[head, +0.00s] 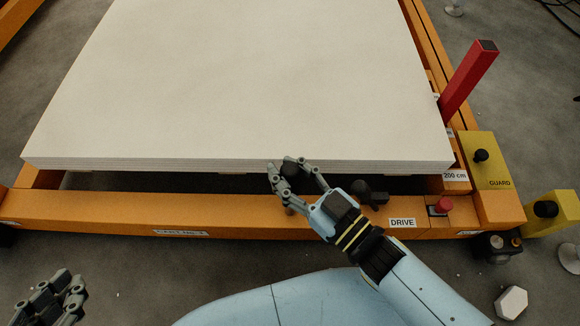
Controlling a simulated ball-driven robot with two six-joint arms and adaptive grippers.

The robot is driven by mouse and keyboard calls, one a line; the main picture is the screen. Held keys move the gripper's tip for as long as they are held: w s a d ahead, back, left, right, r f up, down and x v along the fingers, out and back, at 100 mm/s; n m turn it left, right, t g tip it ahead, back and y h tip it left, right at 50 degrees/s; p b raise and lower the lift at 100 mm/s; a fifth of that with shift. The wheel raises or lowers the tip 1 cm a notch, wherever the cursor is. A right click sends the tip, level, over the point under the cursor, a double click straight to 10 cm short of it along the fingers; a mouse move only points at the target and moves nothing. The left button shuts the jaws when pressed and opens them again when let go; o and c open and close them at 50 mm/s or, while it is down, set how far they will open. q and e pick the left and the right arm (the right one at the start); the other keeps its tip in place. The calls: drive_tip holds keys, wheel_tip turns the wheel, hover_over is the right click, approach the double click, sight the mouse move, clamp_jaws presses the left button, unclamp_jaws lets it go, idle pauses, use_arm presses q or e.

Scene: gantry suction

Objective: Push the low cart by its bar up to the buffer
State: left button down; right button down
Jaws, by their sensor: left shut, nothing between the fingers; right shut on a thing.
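A low orange frame (110,214), seemingly the cart, carries a stack of white boards (240,75). Its front beam has a label (181,233) too small to read surely. My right gripper (289,170) reaches over this beam near the DRIVE label (402,223), shut around a dark round knob (291,168) just in front of the boards' edge. My fingers partly cover the knob. My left gripper (68,284) is shut and empty above the floor at the lower left, apart from the frame. I cannot pick out the push bar or the buffer for sure.
At the right corner are a red button (444,204), a yellow GUARD plate (490,165) with a black knob, and a red post (468,78). Another yellow block (550,213) stands beside it. A white hexagonal piece (511,303) lies on the floor. The floor at lower left is mostly clear.

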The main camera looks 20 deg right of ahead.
drive_tip(key=c, duration=1.5)
unclamp_jaws()
drive_tip(key=shift+s+a+f, duration=0.15)
drive_tip(key=shift+s+f, duration=0.1)
drive_tip(key=shift+s, duration=0.25)
drive_tip(key=o, duration=0.5)
drive_tip(key=shift+r, duration=0.1)
drive_tip(key=shift+o, duration=0.3)
drive_tip(key=shift+d, duration=0.2)
drive_tip(key=shift+w+d, duration=0.15)
drive_tip(key=shift+w, duration=0.05)
drive_tip(key=shift+d, duration=0.1)
